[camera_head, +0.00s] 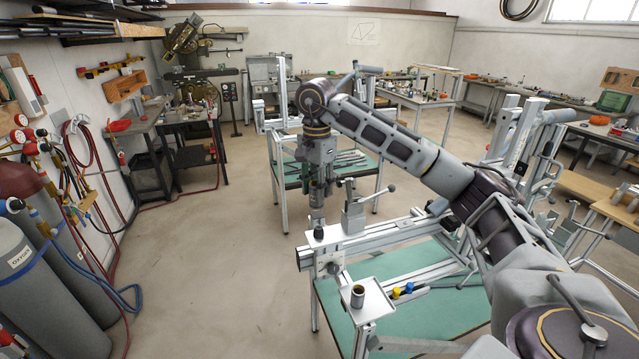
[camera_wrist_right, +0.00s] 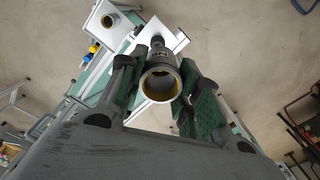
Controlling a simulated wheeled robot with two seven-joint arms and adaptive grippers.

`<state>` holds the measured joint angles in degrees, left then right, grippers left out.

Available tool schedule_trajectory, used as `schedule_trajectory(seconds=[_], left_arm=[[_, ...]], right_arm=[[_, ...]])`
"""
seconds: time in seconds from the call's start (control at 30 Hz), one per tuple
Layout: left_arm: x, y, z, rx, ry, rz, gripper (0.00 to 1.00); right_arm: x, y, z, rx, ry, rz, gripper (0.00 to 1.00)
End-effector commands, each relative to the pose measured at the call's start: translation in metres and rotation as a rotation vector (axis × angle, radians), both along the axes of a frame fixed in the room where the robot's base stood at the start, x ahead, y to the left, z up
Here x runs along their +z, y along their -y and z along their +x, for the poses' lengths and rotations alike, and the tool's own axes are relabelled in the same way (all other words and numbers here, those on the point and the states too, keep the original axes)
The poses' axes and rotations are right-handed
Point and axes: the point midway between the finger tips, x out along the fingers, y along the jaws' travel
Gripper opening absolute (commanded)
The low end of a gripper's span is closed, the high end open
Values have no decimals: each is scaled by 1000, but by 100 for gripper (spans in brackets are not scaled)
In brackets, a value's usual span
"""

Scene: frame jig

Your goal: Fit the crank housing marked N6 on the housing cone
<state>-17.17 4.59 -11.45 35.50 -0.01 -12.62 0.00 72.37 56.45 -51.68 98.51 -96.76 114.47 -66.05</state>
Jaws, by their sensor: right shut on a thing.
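My right gripper (camera_head: 318,190) points down above the left end of the frame jig (camera_head: 390,238). In the right wrist view the gripper (camera_wrist_right: 160,88) is shut on a grey tubular crank housing (camera_wrist_right: 161,80) with a brass-coloured bore. The cone's dark top (camera_wrist_right: 157,42) shows just beyond the housing in the wrist view. My left gripper is not seen.
A second cup-like housing (camera_head: 357,296) stands on a white tray (camera_head: 373,308) at the jig's front corner. Yellow and blue parts (camera_head: 402,290) lie beside it. A clamp (camera_head: 352,212) with a lever stands right of the cone. Open floor lies to the left.

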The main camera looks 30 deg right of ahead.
Motion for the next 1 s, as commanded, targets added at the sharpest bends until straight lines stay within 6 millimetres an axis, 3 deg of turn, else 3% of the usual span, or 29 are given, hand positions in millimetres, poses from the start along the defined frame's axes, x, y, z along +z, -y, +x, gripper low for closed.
schedule_trajectory(seconds=[0.3,1.0], left_arm=[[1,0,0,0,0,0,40],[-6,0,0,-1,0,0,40]], right_arm=[[9,4,-5,-72,0,0,7],[1,4,-4,-69,1,0,6]])
